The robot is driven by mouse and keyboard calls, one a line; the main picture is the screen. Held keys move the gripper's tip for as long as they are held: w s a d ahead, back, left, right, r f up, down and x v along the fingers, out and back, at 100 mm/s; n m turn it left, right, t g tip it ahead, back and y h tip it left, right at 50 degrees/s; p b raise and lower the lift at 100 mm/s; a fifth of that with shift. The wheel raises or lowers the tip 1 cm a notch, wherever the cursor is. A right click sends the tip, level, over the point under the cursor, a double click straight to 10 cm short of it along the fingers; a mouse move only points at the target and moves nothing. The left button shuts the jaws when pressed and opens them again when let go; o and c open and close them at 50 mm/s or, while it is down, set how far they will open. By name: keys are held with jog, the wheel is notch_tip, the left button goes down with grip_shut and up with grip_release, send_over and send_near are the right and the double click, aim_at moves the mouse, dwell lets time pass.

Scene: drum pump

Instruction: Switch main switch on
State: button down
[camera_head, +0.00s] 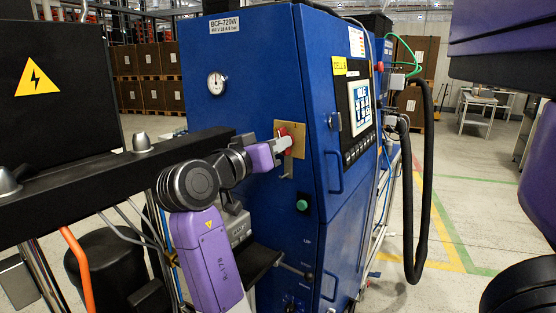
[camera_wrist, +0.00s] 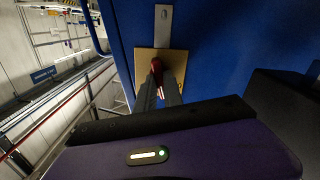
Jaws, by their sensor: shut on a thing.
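The main switch (camera_head: 284,131) has a red handle on a yellow-beige plate (camera_head: 299,143), on the front of the blue cabinet (camera_head: 250,90). In the wrist view the red handle (camera_wrist: 157,68) shows in front of its plate (camera_wrist: 181,58). My gripper (camera_head: 287,144) reaches the switch from the left, and its two fingers (camera_wrist: 159,88) are shut on the red handle. The fingers hide part of the handle, so I cannot tell its exact turn angle.
A round gauge (camera_head: 217,84) sits above left of the switch. A green button (camera_head: 302,204) is below right. A control panel (camera_head: 361,107) is on the cabinet's right face. A black bar (camera_head: 100,178) crosses the left side.

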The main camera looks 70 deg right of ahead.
jog(key=shift+f+m+b, duration=0.15)
jog(key=shift+m+b, duration=1.3)
jog(key=shift+m, duration=0.15)
jog(key=c, duration=1.5)
grip_release()
jog(key=shift+o, duration=0.2)
jog(key=v, duration=0.8)
